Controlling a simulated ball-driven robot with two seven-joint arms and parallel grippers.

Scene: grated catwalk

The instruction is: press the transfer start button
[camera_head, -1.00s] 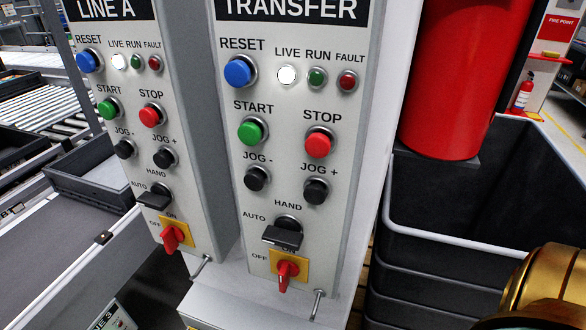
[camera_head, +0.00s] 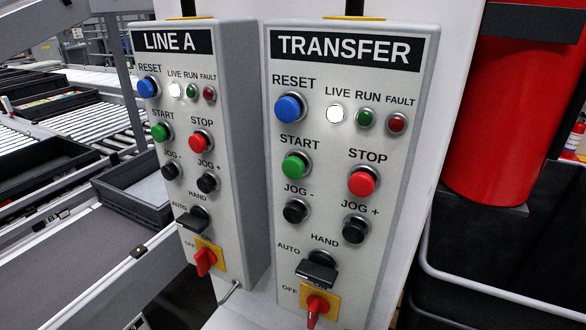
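The TRANSFER panel (camera_head: 343,220) stands right of centre in the head view. Its green START button (camera_head: 295,166) sits below the blue RESET button (camera_head: 289,107) and left of the red STOP button (camera_head: 361,182). The white LIVE lamp (camera_head: 335,114) is bright; the green RUN lamp (camera_head: 366,118) and red FAULT lamp (camera_head: 397,123) look dark. Black JOG buttons, a black HAND/AUTO selector (camera_head: 317,270) and a red switch (camera_head: 316,308) on a yellow plate are below. Neither of my grippers is in view.
A similar LINE A panel (camera_head: 187,130) with its own green START button (camera_head: 160,132) stands to the left. Roller conveyors with black trays (camera_head: 135,190) are at the left.

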